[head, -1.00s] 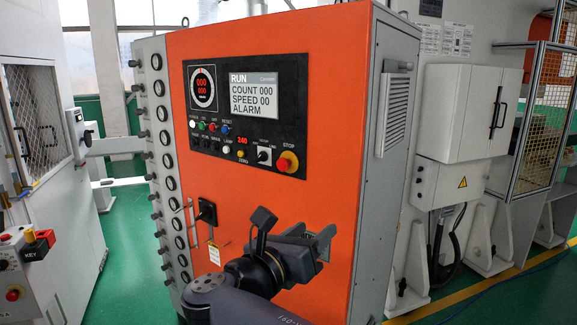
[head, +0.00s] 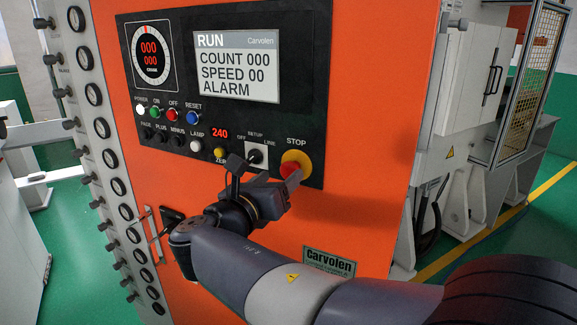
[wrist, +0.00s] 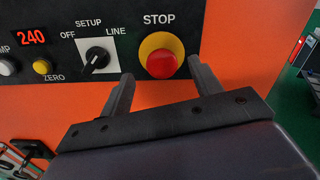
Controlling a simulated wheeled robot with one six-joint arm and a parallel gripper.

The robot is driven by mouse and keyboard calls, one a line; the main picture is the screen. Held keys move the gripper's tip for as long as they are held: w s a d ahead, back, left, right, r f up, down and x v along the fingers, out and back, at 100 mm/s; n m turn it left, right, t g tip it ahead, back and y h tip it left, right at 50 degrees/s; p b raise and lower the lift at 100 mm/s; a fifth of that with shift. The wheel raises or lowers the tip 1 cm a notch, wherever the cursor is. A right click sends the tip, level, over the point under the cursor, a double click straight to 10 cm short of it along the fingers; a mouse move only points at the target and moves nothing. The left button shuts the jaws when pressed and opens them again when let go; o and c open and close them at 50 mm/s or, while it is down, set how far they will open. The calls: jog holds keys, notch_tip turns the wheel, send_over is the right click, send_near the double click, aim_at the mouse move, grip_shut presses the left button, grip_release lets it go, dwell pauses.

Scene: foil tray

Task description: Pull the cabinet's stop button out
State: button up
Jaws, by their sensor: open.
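The red stop button (head: 290,169) sits on a yellow ring at the lower right of the black control panel on the orange cabinet (head: 350,130). STOP is printed above it. My gripper (head: 280,176) is just in front of it, and its fingers cover part of the button in the head view. In the wrist view the stop button (wrist: 162,64) lies between and beyond the two fingertips of my open gripper (wrist: 160,72), nearer the right finger. Nothing is held. Whether a finger touches the button cannot be told.
A black selector switch (wrist: 96,57) is left of the button, close to the left finger. A yellow ZERO button (wrist: 42,67) is further left. The display (head: 238,68) reads RUN. A column of round gauges (head: 102,128) runs down the cabinet's left edge.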

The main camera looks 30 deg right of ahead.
aim_at(287, 170)
jog(key=shift+p+x, duration=0.4)
jog(key=shift+x, duration=2.2)
jog(key=shift+c, duration=0.4)
